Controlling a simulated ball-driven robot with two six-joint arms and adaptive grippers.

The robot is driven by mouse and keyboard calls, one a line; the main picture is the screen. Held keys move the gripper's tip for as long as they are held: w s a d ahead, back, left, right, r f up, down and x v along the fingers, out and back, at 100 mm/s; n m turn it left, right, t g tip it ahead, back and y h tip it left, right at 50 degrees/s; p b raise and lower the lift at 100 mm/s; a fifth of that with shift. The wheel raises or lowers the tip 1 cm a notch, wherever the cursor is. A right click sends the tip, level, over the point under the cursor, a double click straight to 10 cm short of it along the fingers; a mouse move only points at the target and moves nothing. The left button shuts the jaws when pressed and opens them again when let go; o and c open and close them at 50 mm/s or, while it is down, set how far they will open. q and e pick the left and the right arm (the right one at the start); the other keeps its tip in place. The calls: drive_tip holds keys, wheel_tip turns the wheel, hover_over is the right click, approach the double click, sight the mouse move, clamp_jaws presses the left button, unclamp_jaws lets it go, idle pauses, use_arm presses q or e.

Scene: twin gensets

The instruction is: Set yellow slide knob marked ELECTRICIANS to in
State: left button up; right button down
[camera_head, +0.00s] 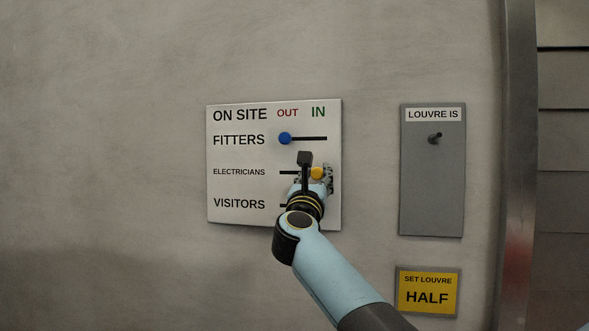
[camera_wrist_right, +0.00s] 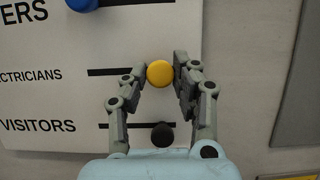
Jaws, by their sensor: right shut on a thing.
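The yellow slide knob (camera_head: 317,173) is in the ELECTRICIANS row of the white ON SITE board (camera_head: 232,186). It stands right of the slot's visible left part, below the green IN heading. In the right wrist view the yellow knob (camera_wrist_right: 160,73) is between the two grey fingers of my right gripper (camera_wrist_right: 161,70), which is shut on it. The slot's right end is hidden by a finger. In the head view my right gripper (camera_head: 315,178) reaches up from below, partly covering the row. My left gripper is not in view.
The blue FITTERS knob (camera_head: 285,138) is at its slot's left end, under OUT. The black VISITORS knob (camera_wrist_right: 162,134) lies below the yellow one, near my gripper's palm. A grey LOUVRE IS panel (camera_head: 432,190) and a yellow SET LOUVRE HALF sign (camera_head: 428,312) are to the right.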

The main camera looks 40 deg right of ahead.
drive_tip(key=shift+s, duration=0.1)
drive_tip(key=c, duration=1.3)
unclamp_jaws()
drive_tip(key=shift+d, duration=0.1)
drive_tip(key=shift+o, duration=1.3)
drive_tip(key=shift+s+d, duration=0.1)
drive_tip(key=shift+s, duration=0.05)
drive_tip(key=shift+a+f, duration=0.1)
drive_tip(key=shift+a, duration=0.1)
drive_tip(key=v, duration=1.1)
drive_tip(key=shift+s, duration=0.3)
